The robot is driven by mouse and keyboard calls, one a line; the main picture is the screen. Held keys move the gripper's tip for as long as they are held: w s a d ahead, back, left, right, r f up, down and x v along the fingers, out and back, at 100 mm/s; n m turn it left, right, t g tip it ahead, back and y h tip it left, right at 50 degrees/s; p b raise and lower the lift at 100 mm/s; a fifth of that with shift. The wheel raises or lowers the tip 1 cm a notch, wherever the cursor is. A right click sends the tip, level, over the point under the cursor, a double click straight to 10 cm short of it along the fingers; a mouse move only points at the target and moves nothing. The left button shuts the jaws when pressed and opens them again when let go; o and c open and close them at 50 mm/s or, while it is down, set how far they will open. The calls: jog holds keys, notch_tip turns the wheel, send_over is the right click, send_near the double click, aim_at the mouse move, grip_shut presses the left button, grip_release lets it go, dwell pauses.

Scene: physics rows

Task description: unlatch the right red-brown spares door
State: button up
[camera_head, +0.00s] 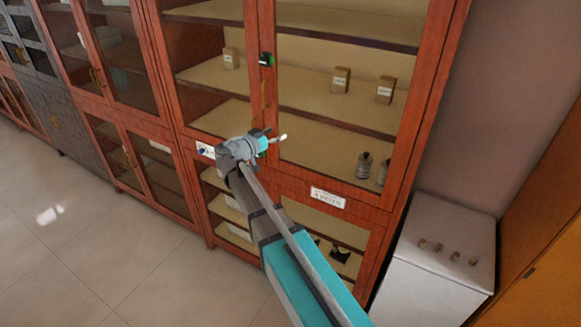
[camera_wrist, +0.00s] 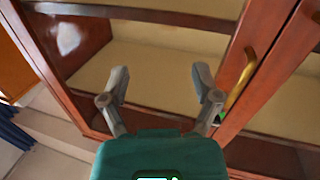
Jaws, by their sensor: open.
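The right red-brown door (camera_head: 436,50) is a tall wood frame around a clear pane and stands closed in the head view. A black and green latch-like piece (camera_head: 265,59) sits high on its left edge. A brass handle (camera_head: 265,92) is below it, and the handle also shows in the wrist view (camera_wrist: 240,78). A small green part (camera_head: 262,151) shows lower, partly hidden by my gripper (camera_head: 276,139). My gripper is open and empty in front of the door's lower left part. In the wrist view its fingers (camera_wrist: 161,72) are spread, with the handle beyond the right finger.
Small boxes (camera_head: 341,80) and dark bottles (camera_head: 364,165) stand on shelves behind the pane. A white label (camera_head: 328,198) is under the door. A white cabinet (camera_head: 440,250) with several small knobs stands at the right. The tiled floor (camera_head: 70,250) at the left is clear.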

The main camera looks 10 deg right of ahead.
jog(key=s+d+f+n+g+y+b, duration=0.1)
jog(key=s+d+f+g+y+b, duration=0.1)
jog(key=s+f, duration=0.3)
jog(key=shift+d+f+g+b, duration=0.4)
jog(key=shift+d+f+b, duration=0.4)
jog(key=shift+f, duration=1.2)
jog(key=shift+d+n, duration=0.1)
jog(key=shift+n, duration=0.2)
jog(key=s+d+f+n+g+y+b, duration=0.2)
jog(key=s+f+n+g+y, duration=0.3)
jog(key=s+f, duration=0.65)
jog(key=s+a+f+n+g+y+b, duration=0.1)
jog(key=s+a+f+n+y, duration=0.3)
jog(key=s+y, duration=0.4)
notch_tip(320, 180, down, 2)
jog(key=shift+s+a+b, duration=0.7)
jog(key=shift+s+b, duration=0.15)
jog(key=shift+s, duration=0.3)
